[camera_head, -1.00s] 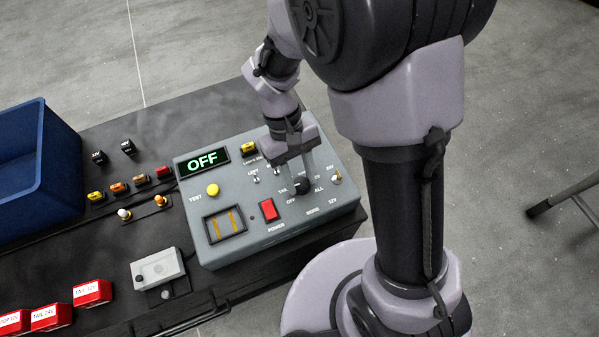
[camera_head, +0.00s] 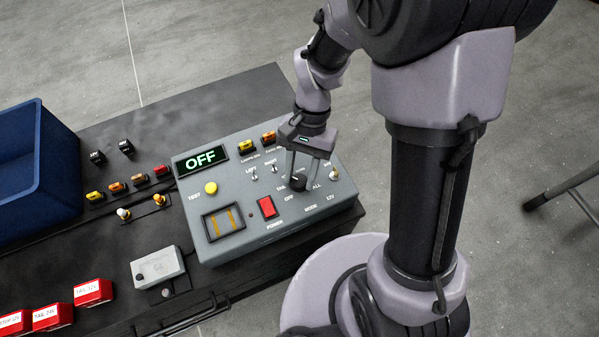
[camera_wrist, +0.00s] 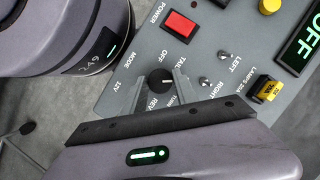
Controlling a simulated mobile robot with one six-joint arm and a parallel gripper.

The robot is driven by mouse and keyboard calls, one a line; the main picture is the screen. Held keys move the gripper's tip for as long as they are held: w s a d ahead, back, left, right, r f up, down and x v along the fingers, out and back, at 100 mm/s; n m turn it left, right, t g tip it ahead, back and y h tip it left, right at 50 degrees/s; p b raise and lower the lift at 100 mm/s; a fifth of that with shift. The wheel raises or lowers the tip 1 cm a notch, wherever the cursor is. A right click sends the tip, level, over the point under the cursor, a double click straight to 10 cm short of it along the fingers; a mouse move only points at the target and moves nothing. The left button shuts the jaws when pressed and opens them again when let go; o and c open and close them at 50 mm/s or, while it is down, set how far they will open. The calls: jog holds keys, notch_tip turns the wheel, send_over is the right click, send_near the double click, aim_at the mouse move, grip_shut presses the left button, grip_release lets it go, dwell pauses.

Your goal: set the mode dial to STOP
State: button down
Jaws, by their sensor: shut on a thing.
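The mode dial (camera_head: 297,184) is a small black round knob on the grey test box (camera_head: 238,190). In the wrist view the dial (camera_wrist: 159,79) carries a pale mark on its right side. OFF and TAIL are readable near it; other labels around it are partly covered by my fingers, and I cannot read STOP. My gripper (camera_head: 300,177) reaches down at a tilt, its two fingers shut on the dial. The wrist view shows the gripper (camera_wrist: 164,84) with a finger on either side of the knob. The display (camera_head: 201,159) reads OFF.
The box also carries a red power switch (camera_head: 267,207), a yellow test button (camera_head: 210,188), small toggles and yellow and orange lamp fuses (camera_head: 247,147). Loose fuses, red boxes (camera_head: 93,292) and a blue bin (camera_head: 35,170) lie left on the dark bench.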

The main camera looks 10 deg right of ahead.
jog(key=shift+m+y, duration=0.4)
jog(key=shift+m, duration=0.5)
jog(key=c, duration=1)
grip_release()
jog(key=shift+o, duration=0.2)
jog(key=p+v, duration=0.6)
jog(key=v, duration=1.1)
jog(key=shift+s+r, duration=0.2)
jog(key=shift+d, duration=0.15)
